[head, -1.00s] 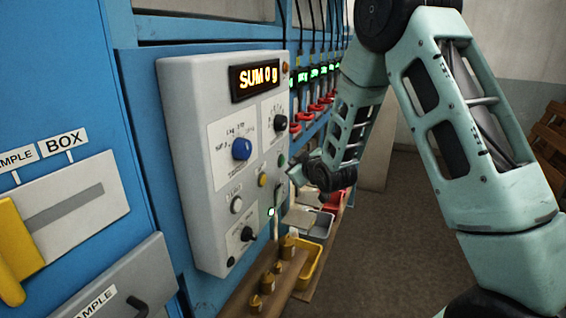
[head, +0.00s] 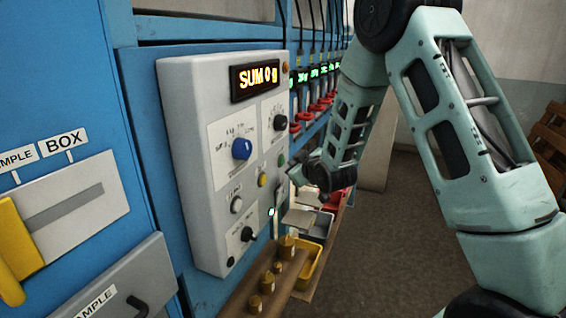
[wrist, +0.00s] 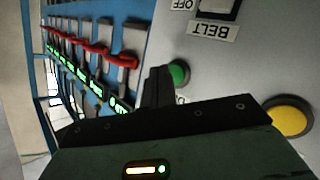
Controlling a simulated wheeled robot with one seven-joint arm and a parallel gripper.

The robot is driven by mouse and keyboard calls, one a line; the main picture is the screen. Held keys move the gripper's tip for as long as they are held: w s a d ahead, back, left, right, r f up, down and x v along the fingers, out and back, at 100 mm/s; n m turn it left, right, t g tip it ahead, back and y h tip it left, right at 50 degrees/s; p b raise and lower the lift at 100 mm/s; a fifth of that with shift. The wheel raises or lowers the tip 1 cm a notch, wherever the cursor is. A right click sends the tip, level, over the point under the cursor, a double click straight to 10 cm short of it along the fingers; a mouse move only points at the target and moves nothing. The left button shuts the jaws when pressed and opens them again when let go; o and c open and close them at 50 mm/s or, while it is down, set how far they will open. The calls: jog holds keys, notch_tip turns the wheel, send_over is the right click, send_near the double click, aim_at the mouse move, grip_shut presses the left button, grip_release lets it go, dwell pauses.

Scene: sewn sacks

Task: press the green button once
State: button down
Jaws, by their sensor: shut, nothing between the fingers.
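The green button (head: 282,160) is a small round cap near the right edge of the grey control panel (head: 190,120). The wrist view shows it too (wrist: 179,73), partly covered by my fingers. My gripper (head: 291,176) is just in front of the panel's right edge, slightly below the green button in the head view. In the wrist view the dark fingers (wrist: 158,86) are shut and empty, beside the button's left edge in the picture. I cannot tell whether they touch the panel.
A yellow button (head: 262,180) sits below left of the green one and shows large in the wrist view (wrist: 290,116). A blue knob (head: 241,149) and black knobs share the panel. The display (head: 255,79) reads SUM 0 g. Red handles (wrist: 80,45) line the blue rack beyond.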

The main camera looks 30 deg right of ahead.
jog(key=shift+w+a+b, duration=0.25)
jog(key=shift+w+b, duration=0.05)
jog(key=shift+b, duration=0.05)
jog(key=shift+w+a, duration=0.25)
jog(key=shift+w, duration=0.1)
dwell(1.0)
jog(key=shift+s+b, duration=0.1)
jog(key=shift+b, duration=0.2)
jog(key=shift+s+d+b, duration=0.3)
jog(key=shift+s+d, duration=0.2)
jog(key=shift+s, duration=0.05)
jog(key=shift+s+d, duration=0.1)
jog(key=shift+s+d+b, duration=0.4)
jog(key=shift+s+d, duration=0.3)
jog(key=shift+s, duration=0.25)
jog(key=shift+s+d+b, duration=0.35)
jog(key=shift+s+d, duration=0.35)
jog(key=shift+s, duration=0.25)
